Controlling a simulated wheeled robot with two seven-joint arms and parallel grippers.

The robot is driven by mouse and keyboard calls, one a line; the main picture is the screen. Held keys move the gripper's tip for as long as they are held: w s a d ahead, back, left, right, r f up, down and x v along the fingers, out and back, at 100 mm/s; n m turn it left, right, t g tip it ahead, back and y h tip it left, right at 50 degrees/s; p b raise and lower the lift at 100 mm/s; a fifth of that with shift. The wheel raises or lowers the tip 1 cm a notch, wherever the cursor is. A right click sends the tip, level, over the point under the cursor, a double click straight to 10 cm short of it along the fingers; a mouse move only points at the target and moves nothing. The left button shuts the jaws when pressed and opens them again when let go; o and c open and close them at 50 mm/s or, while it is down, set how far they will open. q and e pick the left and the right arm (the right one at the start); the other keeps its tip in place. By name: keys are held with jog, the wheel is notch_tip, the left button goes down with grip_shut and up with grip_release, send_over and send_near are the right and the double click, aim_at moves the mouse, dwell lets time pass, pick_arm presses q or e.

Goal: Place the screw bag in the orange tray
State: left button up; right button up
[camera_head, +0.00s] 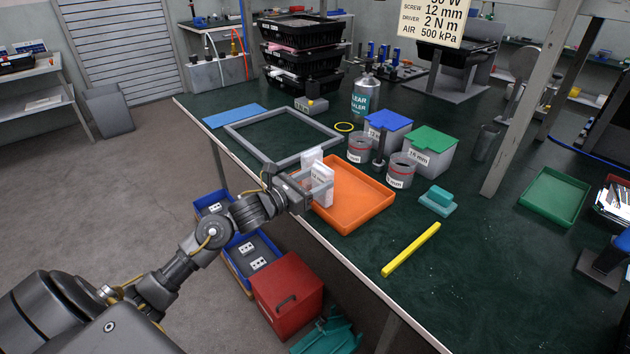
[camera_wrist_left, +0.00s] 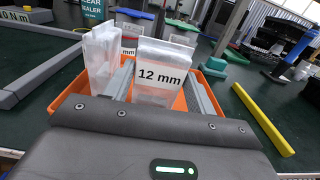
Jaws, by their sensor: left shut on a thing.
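The screw bag is clear and whitish, with a "12 mm" label (camera_wrist_left: 163,76) in the left wrist view. My left gripper (camera_head: 319,188) is shut on it, with one finger on each side. In the head view the bag (camera_head: 323,178) stands upright at the left end of the orange tray (camera_head: 357,219). I cannot tell whether its base touches the tray floor. A second clear bag (camera_wrist_left: 99,58) stands just left of the fingers and also shows in the head view (camera_head: 310,158). The tray's front right part is empty. My right gripper is not in view.
Clear jars (camera_head: 400,172) and bins with blue and green lids (camera_head: 433,140) stand behind and right. A yellow bar (camera_head: 411,250) and a teal block (camera_head: 438,199) lie right of the tray.

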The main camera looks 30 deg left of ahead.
pick_arm(q)
jog(key=o, duration=1)
jog(key=shift+o, duration=0.8)
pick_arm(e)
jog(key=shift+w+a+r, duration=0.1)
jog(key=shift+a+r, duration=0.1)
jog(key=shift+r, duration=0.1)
